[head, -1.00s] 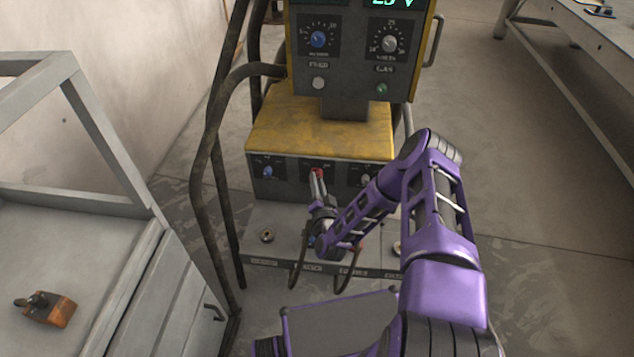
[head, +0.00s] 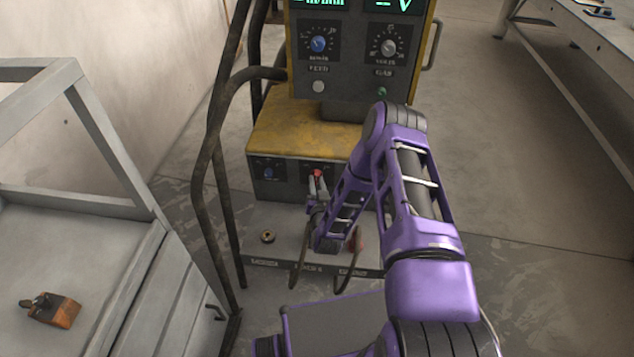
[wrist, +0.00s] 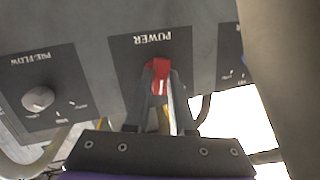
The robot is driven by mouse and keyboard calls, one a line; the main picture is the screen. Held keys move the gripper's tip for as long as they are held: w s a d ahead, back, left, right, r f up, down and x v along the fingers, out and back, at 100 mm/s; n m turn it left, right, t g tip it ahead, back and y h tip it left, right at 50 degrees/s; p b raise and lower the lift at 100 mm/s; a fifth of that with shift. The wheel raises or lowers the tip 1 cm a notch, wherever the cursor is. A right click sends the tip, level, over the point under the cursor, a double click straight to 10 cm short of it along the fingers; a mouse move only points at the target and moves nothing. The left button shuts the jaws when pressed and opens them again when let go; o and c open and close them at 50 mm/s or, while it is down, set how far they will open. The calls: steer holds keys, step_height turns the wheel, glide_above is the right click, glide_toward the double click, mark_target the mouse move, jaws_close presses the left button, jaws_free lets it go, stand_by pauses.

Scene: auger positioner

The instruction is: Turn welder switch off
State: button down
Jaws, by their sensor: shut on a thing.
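The welder (head: 300,140) is a yellow-topped dark box with a control panel above it. Its red power switch (head: 318,173) sits on the lower front face. In the wrist view the red switch (wrist: 158,72) lies under the upside-down word POWER. My gripper (head: 316,184) reaches the switch from the front. In the wrist view my gripper (wrist: 158,88) has its two fingers closed on the red switch, which partly hides it. The switch's exact setting cannot be told.
A blue knob (head: 268,172) is left of the switch; the wrist view shows a PRE-FLOW knob (wrist: 38,98). Thick hoses (head: 208,150) hang at the welder's left. A grey cart (head: 90,235) with an orange-brown block (head: 54,310) stands at left. A table (head: 590,50) is at far right.

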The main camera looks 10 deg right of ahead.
steer(key=n+g+h, duration=0.1)
steer(key=n, duration=0.3)
steer(key=n+g+h+b, duration=0.1)
steer(key=n+h, duration=0.1)
steer(key=n, duration=0.2)
steer(key=shift+a+r+n, duration=0.1)
steer(key=shift+a+n, duration=0.1)
steer(key=shift+n, duration=0.2)
stand_by(0.5)
steer(key=c, duration=0.8)
jaws_free()
steer(key=shift+o, duration=0.2)
steer(key=shift+r, duration=0.1)
steer(key=p+v, duration=0.1)
steer(key=v, duration=1.6)
steer(key=shift+a, duration=0.2)
steer(key=shift+r, duration=0.25)
